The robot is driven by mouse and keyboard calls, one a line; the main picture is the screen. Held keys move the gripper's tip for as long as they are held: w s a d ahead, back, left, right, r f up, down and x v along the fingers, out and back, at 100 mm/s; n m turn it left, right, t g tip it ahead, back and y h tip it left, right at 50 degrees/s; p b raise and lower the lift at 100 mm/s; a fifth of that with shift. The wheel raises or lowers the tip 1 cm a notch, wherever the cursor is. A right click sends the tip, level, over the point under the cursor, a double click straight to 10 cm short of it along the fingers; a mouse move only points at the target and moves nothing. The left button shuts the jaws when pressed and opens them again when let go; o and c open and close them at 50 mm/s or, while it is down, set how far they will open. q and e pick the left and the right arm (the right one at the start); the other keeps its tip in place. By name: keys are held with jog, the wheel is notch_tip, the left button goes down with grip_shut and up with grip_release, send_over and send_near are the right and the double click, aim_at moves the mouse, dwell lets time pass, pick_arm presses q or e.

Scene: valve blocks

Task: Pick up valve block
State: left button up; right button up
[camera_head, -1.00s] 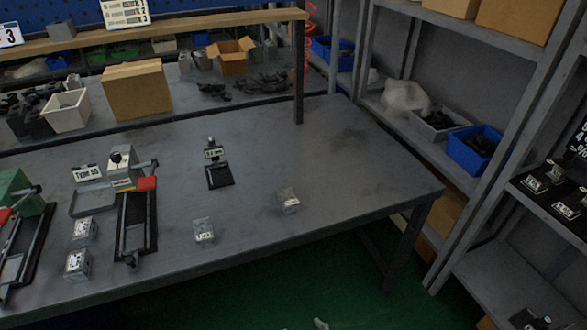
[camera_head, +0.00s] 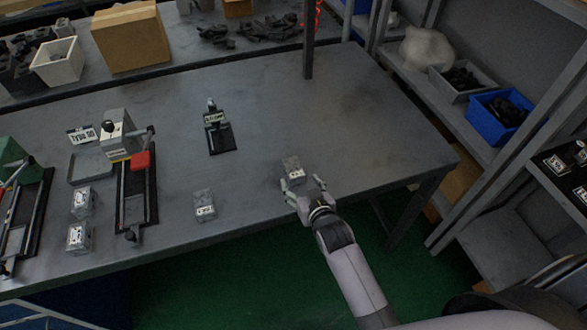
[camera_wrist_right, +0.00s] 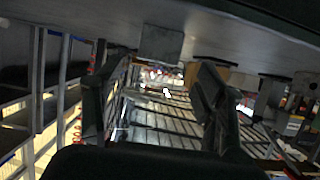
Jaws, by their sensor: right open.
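A grey metal valve block (camera_head: 292,165) with a pale label stands near the table's front right edge. My right gripper (camera_head: 301,185) is open at its near side, with the fingers spread toward it. Whether they touch it I cannot tell. In the right wrist view a plain grey block face (camera_wrist_right: 161,43) shows at the top, between and beyond the two dark fingers of the right gripper (camera_wrist_right: 155,88). Other similar blocks stand on the table: one (camera_head: 203,205) left of the gripper, and two at the left (camera_head: 82,201) (camera_head: 79,237). My left gripper is not in view.
The grey table (camera_head: 330,110) is bare behind and right of the block. A small black fixture (camera_head: 217,130) and a clamp fixture with a red part (camera_head: 136,190) stand to the left. Shelves with a blue bin (camera_head: 498,115) stand at the right.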

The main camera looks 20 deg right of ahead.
aim_at(297, 174)
jog(key=shift+x, duration=0.75)
jog(key=shift+w, duration=0.55)
jog(key=p+x, duration=0.1)
jog(key=x, duration=0.3)
jog(key=shift+w+d+f, duration=0.1)
jog(key=shift+d+f, duration=0.05)
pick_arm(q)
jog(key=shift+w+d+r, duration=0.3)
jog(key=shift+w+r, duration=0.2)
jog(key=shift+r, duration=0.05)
pick_arm(e)
jog(key=shift+c, duration=0.5)
grip_shut()
